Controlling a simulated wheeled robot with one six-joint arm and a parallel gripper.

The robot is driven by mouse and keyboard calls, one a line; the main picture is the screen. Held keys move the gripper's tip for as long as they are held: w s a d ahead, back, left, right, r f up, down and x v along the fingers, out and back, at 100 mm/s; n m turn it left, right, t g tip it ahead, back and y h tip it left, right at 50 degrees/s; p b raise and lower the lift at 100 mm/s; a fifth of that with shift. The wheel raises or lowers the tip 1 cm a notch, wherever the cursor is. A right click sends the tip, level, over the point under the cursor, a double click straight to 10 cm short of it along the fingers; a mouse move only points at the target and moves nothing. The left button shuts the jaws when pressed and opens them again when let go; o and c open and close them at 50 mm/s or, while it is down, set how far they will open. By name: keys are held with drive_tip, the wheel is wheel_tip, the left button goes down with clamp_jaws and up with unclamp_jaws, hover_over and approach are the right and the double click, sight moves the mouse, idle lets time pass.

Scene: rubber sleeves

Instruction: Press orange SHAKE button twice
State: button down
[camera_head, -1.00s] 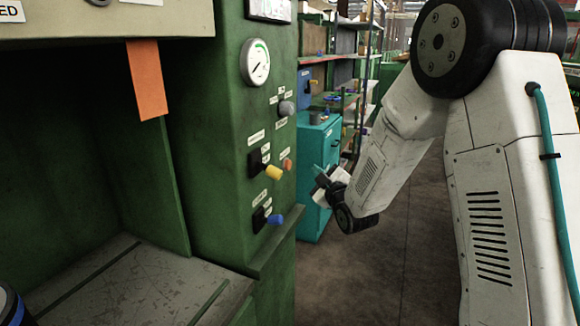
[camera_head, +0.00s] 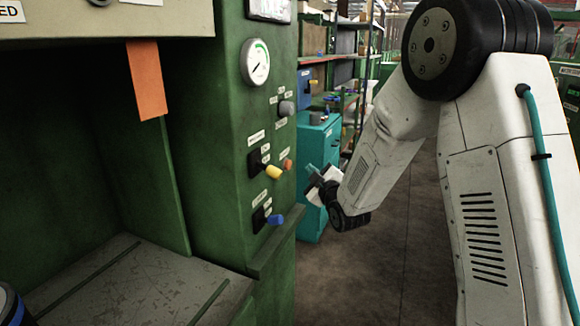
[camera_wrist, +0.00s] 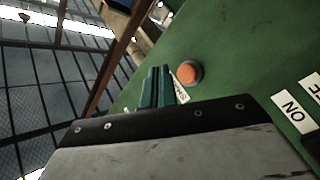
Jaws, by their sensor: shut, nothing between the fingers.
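The orange button (camera_head: 287,164) sits on the side of the green machine column, just right of a yellow-tipped lever. In the wrist view the round orange button (camera_wrist: 188,72) stands on the green panel, just beyond and to the right of the teal fingertips. My gripper (camera_head: 311,170) is to the right of the button in the head view, pointing toward the panel with a gap between. In the wrist view my gripper (camera_wrist: 163,75) is shut and empty. A label beside the button is partly hidden behind the fingers.
The yellow-tipped lever (camera_head: 273,172), blue-tipped lever (camera_head: 275,219) and grey knob (camera_head: 286,108) stick out from the same panel. A gauge (camera_head: 255,62) is above. A teal cabinet (camera_head: 318,150) stands behind my gripper. Floor to the right is open.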

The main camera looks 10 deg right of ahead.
drive_tip(key=shift+w+a, duration=0.55)
drive_tip(key=shift+a, duration=0.2)
drive_tip(key=shift+w+a, duration=0.5)
drive_tip(key=shift+a, duration=0.2)
drive_tip(key=shift+w+a, duration=0.1)
idle(0.9)
drive_tip(key=shift+w+a, duration=0.15)
drive_tip(key=shift+a, duration=0.1)
drive_tip(key=shift+w+a, duration=0.2)
drive_tip(key=shift+a, duration=0.1)
idle(0.6)
drive_tip(key=shift+d, duration=0.1)
drive_tip(key=shift+s+d, duration=0.45)
drive_tip(key=shift+d, duration=0.1)
idle(0.3)
drive_tip(key=shift+s+d, duration=0.75)
drive_tip(key=shift+d, duration=0.25)
drive_tip(key=shift+s+d, duration=0.7)
drive_tip(key=shift+d, duration=0.3)
